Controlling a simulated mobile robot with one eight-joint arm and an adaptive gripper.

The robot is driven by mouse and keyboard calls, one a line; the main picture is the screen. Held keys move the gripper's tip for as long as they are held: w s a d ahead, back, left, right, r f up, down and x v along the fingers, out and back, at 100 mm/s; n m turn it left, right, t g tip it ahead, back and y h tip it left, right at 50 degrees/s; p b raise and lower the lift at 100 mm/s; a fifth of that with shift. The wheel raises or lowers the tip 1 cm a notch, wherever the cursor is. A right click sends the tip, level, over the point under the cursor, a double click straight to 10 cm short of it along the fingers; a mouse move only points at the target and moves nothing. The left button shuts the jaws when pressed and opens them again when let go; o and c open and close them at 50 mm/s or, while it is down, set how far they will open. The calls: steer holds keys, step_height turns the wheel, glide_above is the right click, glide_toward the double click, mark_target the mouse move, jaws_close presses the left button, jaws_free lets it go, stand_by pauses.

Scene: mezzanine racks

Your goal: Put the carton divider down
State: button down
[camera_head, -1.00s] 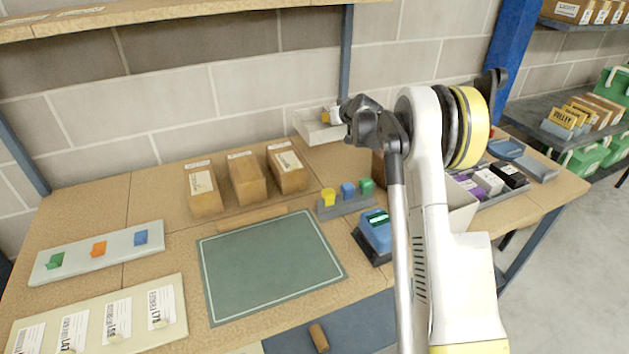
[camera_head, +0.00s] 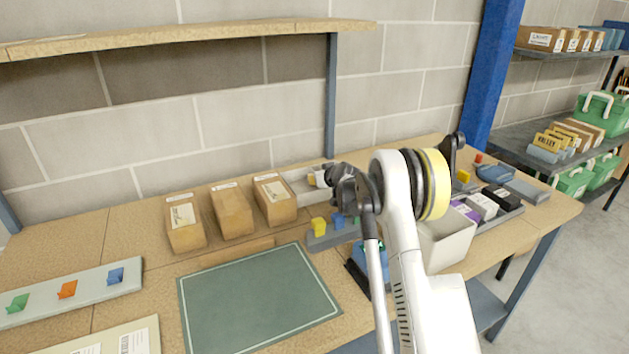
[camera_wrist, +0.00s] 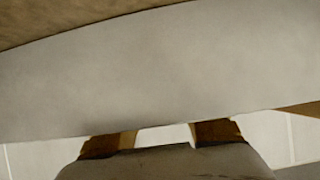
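I cannot pick out the carton divider with certainty. In the wrist view a broad pale grey surface (camera_wrist: 160,75) crosses the whole picture close to the lens. Below its lower edge two brown pieces (camera_wrist: 105,143) stand apart, with a pale gap between them. A dark grey rounded shape fills the bottom edge. I cannot tell whether these are my fingers or a held thing. In the head view my arm covers the right middle of the bench, and my fingertips cannot be made out. Three closed brown cartons (camera_head: 232,211) stand in a row at the back of the bench.
A green mat (camera_head: 258,300) lies clear in front of the cartons, with a brown strip (camera_head: 237,252) along its back edge. A white tray (camera_head: 290,179) stands at the back and a white bin (camera_head: 447,243) right of my arm. A shelf (camera_head: 190,36) overhangs the back left.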

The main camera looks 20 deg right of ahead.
steer(key=shift+f, duration=0.1)
steer(key=c, duration=1.6)
jaws_free()
